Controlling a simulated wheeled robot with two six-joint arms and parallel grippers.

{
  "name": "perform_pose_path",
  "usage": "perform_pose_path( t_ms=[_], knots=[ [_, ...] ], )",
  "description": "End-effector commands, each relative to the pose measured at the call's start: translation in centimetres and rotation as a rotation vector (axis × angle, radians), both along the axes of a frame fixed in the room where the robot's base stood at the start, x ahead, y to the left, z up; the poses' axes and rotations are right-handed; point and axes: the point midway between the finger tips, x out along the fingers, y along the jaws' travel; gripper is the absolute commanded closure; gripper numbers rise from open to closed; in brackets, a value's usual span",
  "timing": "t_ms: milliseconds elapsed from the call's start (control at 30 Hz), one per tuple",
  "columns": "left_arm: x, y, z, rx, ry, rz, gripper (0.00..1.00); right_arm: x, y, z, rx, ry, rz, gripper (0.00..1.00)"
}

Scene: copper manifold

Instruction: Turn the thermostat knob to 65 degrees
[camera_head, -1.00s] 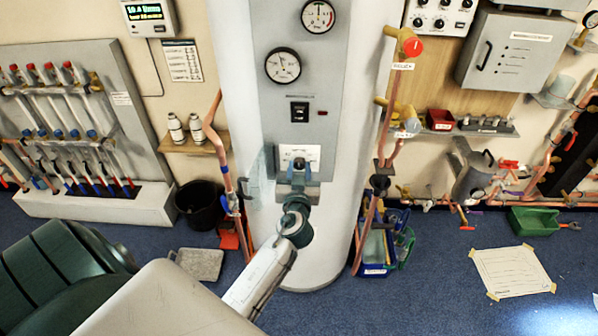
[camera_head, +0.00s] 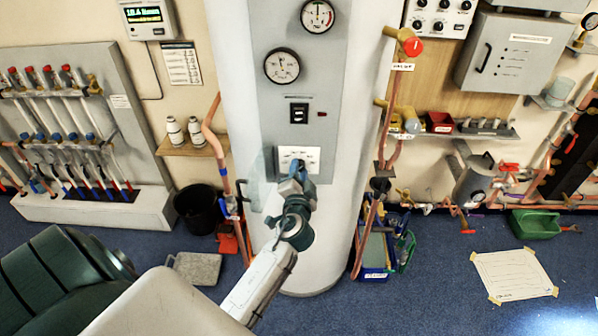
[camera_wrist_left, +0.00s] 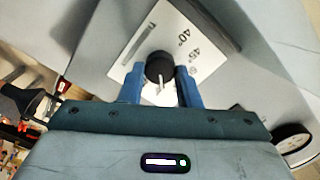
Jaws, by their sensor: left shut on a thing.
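The thermostat knob (camera_wrist_left: 159,66) is a round black knob with a pale pointer, on a white dial plate (camera_wrist_left: 128,68) in the left wrist view. The marks 40 and 45 can be read on the plate; further marks are hidden or too small. My left gripper (camera_wrist_left: 158,76) has its blue fingers on either side of the knob, shut on it. The pointer lies between the fingers, toward the palm. In the head view, my left gripper (camera_head: 294,172) is at the lower edge of the white plate (camera_head: 299,153) on the grey column and hides the knob. My right gripper is out of view.
Above the plate are a black switch (camera_head: 299,113) and a round gauge (camera_head: 282,66). Copper pipes (camera_head: 216,135) run left of the column. A black bucket (camera_head: 198,208) and a blue crate (camera_head: 374,262) stand on the floor beside it.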

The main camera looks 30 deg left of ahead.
Motion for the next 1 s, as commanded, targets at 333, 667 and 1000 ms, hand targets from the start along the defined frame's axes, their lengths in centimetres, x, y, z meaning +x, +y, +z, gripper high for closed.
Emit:
perform_pose_path(
  t_ms=[333,667,1000],
  knots=[
    [0.0,0.0,0.0,0.28,0.174,0.0,0.93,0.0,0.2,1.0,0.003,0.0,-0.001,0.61],
    [0.0,0.0,-0.1,0.513,0.317,0.001,0.93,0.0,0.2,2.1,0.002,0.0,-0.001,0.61],
    [0.0,0.0,-0.2,0.649,0.401,0.0,0.93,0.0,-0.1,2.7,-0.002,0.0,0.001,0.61]
  ],
)
